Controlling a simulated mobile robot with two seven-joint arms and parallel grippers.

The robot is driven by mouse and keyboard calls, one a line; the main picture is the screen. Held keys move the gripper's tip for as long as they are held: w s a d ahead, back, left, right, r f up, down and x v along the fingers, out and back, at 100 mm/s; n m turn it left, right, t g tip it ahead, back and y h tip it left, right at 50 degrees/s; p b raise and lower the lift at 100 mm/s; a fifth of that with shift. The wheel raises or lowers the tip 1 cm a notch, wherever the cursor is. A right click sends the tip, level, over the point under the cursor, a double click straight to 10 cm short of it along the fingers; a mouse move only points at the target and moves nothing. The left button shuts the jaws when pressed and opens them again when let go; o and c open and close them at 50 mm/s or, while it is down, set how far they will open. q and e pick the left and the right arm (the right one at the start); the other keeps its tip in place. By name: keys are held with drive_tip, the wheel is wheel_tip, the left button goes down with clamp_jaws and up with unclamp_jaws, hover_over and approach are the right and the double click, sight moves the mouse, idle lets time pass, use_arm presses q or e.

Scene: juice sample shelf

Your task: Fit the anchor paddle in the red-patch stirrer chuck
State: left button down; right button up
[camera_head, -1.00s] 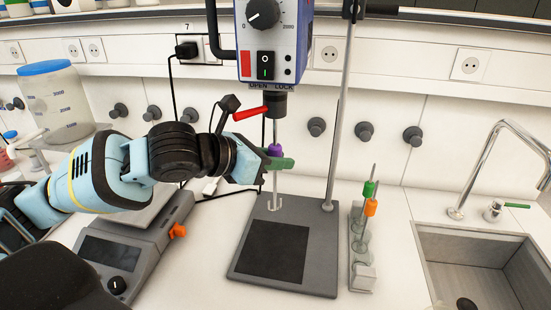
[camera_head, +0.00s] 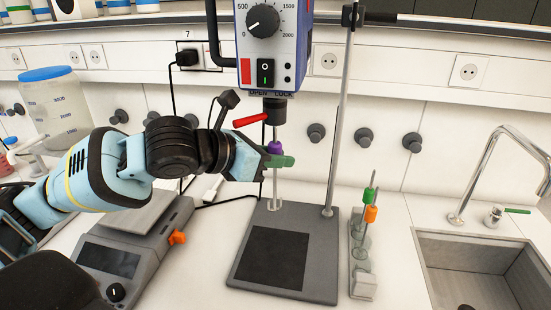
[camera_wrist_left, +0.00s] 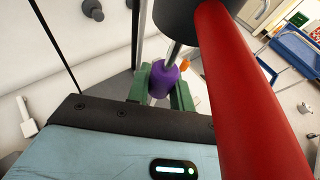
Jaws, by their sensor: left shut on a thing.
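My left gripper (camera_head: 278,160) is shut on the purple collar of the anchor paddle (camera_head: 275,147). The paddle hangs upright, with its pale anchor-shaped end (camera_head: 275,205) low over the stand base. Its shaft top meets or enters the dark chuck (camera_head: 275,110) under the stirrer motor (camera_head: 272,45); I cannot tell how deep. A red patch (camera_head: 245,72) is on the motor's front. A red lever (camera_head: 252,121) sticks out left of the chuck. In the left wrist view the purple collar (camera_wrist_left: 163,80) sits between green fingers, and the red lever (camera_wrist_left: 235,80) hides much of the right side.
The stand base (camera_head: 285,250) and its rod (camera_head: 338,130) are close to the gripper. A rack (camera_head: 362,285) with green-collared and orange-collared paddles stands to the right, before the sink (camera_head: 480,260). A balance (camera_head: 125,250) sits at the left beneath my arm.

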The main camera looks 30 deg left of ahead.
sight(276, 199)
use_arm(q)
drive_tip(key=shift+a+r, duration=0.1)
drive_tip(key=shift+r, duration=0.95)
idle(0.5)
drive_tip(key=shift+f, duration=0.1)
